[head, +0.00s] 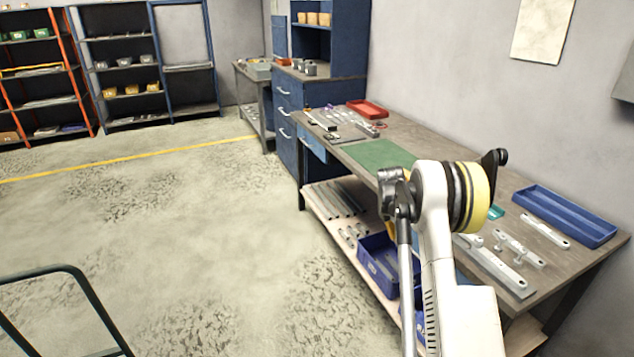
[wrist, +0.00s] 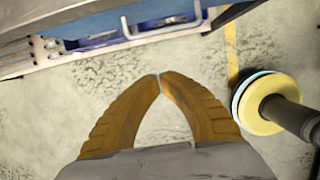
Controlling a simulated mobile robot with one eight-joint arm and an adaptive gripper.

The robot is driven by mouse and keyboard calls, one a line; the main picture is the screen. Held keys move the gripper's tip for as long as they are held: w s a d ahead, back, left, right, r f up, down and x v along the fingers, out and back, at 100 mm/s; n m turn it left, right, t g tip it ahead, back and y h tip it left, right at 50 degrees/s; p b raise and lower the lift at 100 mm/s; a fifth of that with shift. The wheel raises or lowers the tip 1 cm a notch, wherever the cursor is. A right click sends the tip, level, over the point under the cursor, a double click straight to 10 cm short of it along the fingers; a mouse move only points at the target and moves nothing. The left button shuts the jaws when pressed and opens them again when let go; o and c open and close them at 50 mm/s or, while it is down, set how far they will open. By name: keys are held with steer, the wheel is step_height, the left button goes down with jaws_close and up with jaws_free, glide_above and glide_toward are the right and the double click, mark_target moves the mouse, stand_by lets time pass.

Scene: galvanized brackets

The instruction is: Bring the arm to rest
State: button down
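My gripper (wrist: 159,77) shows in the wrist view with its two ochre fingers curved inward and their tips meeting. Nothing is held between them. Bare concrete floor lies behind the fingers. In the head view my white arm stands raised in front of the workbench (head: 405,138), with a yellow-banded joint at its top. The gripper cannot be made out in the head view. The bench side, with a blue part and a pale handle-like bar (wrist: 165,29), runs across the top of the wrist view.
Galvanized brackets (head: 495,264) and a long blue tray (head: 563,222) lie on the bench's near right part. A green mat (head: 372,151) and red tray (head: 367,108) lie farther back. A blue bin (head: 376,273) sits on the lower shelf.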

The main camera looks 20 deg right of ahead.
steer(key=s+a+r+m+t, duration=0.2)
steer(key=s+a+r+m, duration=0.2)
steer(key=a+r, duration=0.75)
steer(key=s+a+r+m+t, duration=0.2)
steer(key=s+a+r+m, duration=0.25)
steer(key=a+r, duration=0.65)
steer(key=s+a+m+t+y, duration=0.1)
steer(key=s+a+m, duration=0.4)
steer(key=s, duration=0.6)
steer(key=s+a+m+t+y, duration=0.1)
steer(key=s+a+m, duration=0.3)
steer(key=s+a, duration=0.6)
steer(key=shift+s+r+m+t+y, duration=0.35)
steer(key=shift+s+t+y, duration=0.1)
steer(key=shift+t, duration=0.15)
steer(key=shift+f, duration=0.1)
